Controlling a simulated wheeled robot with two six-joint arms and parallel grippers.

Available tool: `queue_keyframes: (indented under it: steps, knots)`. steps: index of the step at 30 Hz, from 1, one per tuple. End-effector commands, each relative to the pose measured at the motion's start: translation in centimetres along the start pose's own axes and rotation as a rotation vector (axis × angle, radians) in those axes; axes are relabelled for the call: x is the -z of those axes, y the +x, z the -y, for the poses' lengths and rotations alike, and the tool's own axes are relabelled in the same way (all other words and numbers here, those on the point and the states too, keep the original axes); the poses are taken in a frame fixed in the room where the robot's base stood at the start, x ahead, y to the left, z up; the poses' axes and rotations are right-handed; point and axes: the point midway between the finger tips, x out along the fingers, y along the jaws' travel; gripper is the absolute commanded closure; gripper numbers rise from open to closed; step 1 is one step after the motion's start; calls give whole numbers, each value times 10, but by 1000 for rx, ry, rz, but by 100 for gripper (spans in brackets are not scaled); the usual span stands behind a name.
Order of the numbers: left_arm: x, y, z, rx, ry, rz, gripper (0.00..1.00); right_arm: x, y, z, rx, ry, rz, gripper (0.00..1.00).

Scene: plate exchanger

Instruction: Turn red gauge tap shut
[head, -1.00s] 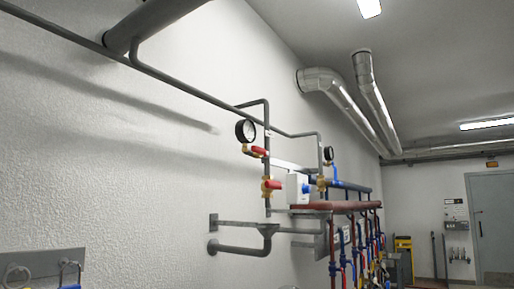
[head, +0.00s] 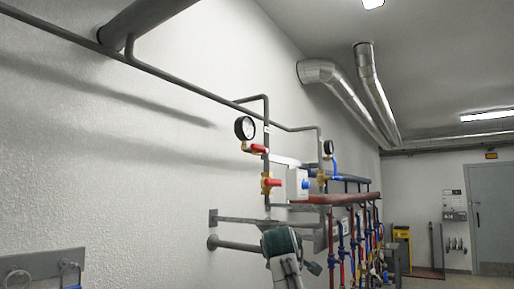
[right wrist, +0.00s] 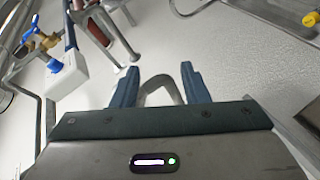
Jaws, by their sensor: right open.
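The red gauge tap (head: 258,149) is a small red lever on a brass fitting just below the round white-faced gauge (head: 245,128) on the wall pipe. Its lever lies roughly sideways. A second red handle (head: 272,182) sits lower on the same pipe. My right gripper (right wrist: 155,85) is open in the right wrist view, with a bent grey pipe showing beyond and between its fingers. I cannot make out the red gauge tap in that view. Part of my arm shows at the bottom middle of the head view, below the taps. My left gripper is not in view.
A white box with a blue knob (head: 298,184) is right of the lower red handle. A second gauge (head: 328,147) and red and blue pipes are farther right. Grey wall brackets (head: 235,220) stick out below. The blue tap (right wrist: 34,36) shows in the right wrist view.

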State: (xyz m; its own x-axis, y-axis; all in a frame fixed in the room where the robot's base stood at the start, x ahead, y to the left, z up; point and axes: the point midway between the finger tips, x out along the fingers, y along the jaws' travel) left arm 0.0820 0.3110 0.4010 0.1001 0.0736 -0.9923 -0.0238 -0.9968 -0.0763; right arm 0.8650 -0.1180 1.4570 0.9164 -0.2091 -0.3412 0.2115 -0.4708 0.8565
Motion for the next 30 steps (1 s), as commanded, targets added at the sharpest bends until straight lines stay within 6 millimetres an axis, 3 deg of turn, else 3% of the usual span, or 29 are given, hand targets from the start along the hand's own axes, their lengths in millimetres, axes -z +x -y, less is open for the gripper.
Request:
queue_keyframes:
  steps: [1, 6, 10, 15, 20, 30]
  knots:
    - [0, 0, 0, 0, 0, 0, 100, 30, -22, -32, -40, -45, -22, 59]
    - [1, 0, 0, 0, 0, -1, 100, 104, -93, -112, -167, -207, -57, 59]
    - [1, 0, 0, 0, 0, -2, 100, 144, -146, -156, -252, -311, -65, 59]
    - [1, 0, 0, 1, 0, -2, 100, 173, -192, -187, -324, -394, -65, 59]
    - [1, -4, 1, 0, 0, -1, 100, 181, -204, -197, -344, -420, -62, 59]
    - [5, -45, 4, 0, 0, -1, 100, 186, -186, -209, -344, -419, -62, 59]
